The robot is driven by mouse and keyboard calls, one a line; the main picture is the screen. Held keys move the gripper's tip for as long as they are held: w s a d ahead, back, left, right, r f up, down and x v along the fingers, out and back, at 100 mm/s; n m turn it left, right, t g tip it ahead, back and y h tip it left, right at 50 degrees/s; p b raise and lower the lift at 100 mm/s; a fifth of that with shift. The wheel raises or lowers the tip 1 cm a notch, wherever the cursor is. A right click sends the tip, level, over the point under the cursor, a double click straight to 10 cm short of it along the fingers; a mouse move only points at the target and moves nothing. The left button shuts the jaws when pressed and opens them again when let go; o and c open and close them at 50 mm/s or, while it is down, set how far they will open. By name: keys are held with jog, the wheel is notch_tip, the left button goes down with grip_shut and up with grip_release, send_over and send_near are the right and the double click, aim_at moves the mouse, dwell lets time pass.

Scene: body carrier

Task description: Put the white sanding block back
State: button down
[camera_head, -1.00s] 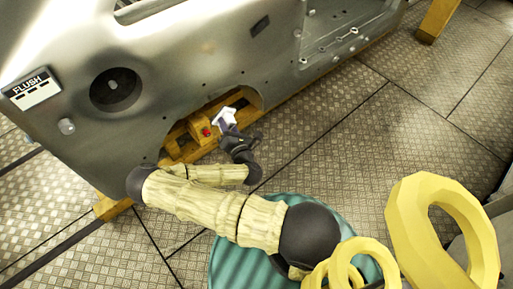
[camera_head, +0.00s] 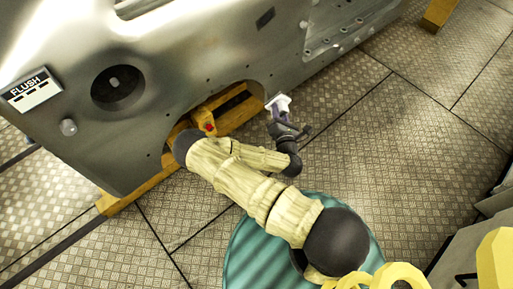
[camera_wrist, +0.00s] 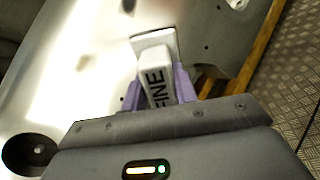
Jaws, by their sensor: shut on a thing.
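The white sanding block (camera_wrist: 152,72) is held between the purple fingers of my gripper (camera_wrist: 160,90); dark letters "FINE" show on it in the wrist view. In the head view the block (camera_head: 279,103) is at the tip of my gripper (camera_head: 278,115), in front of the grey metal body panel and right of its lower arched opening. My gripper is shut on the block. A white plate-like part at the block's far end shows against the panel in the wrist view; I cannot tell whether it touches the panel.
The large grey body panel (camera_head: 190,60) stands on a yellow carrier frame (camera_head: 140,192). A "FLUSH" label (camera_head: 30,90) is on the panel at left. Tiled floor (camera_head: 400,130) lies clear to the right. Yellow rounded shapes (camera_head: 497,258) are at the lower right.

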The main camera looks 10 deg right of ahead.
jog(key=shift+d, duration=0.1)
jog(key=s+d+f+m+g+h, duration=0.2)
jog(key=s+d+m+g+h, duration=0.2)
jog(key=s+d+m+h, duration=0.25)
jog(key=s+d+f+m+g+h, duration=0.25)
jog(key=d+m+g+h, duration=0.2)
jog(key=d+h, duration=0.35)
jog(key=s+f+m+g, duration=0.3)
jog(key=s+m+g, duration=0.3)
jog(key=s+g, duration=0.15)
jog(key=s+f+m+g, duration=0.3)
jog(key=s+m+g, duration=0.35)
jog(key=g, duration=0.25)
jog(key=s+a+m+g+y+p, duration=0.1)
jog(key=s+a+m+g+y, duration=0.2)
jog(key=a+m+g+y, duration=0.7)
jog(key=w+a+r+m+t+y, duration=0.3)
jog(key=w+a+r+m+y, duration=0.1)
jog(key=w+a+m+y, duration=0.1)
jog(key=w+a+r+m+t+y, duration=0.3)
jog(key=w+a+m+y, duration=0.3)
jog(key=a, duration=0.5)
jog(key=w+r+y, duration=0.1)
jog(key=w+y, duration=0.1)
jog(key=shift+w+a+t+y, duration=0.2)
jog(key=shift+w+t+y, duration=0.05)
jog(key=shift+t+y, duration=0.15)
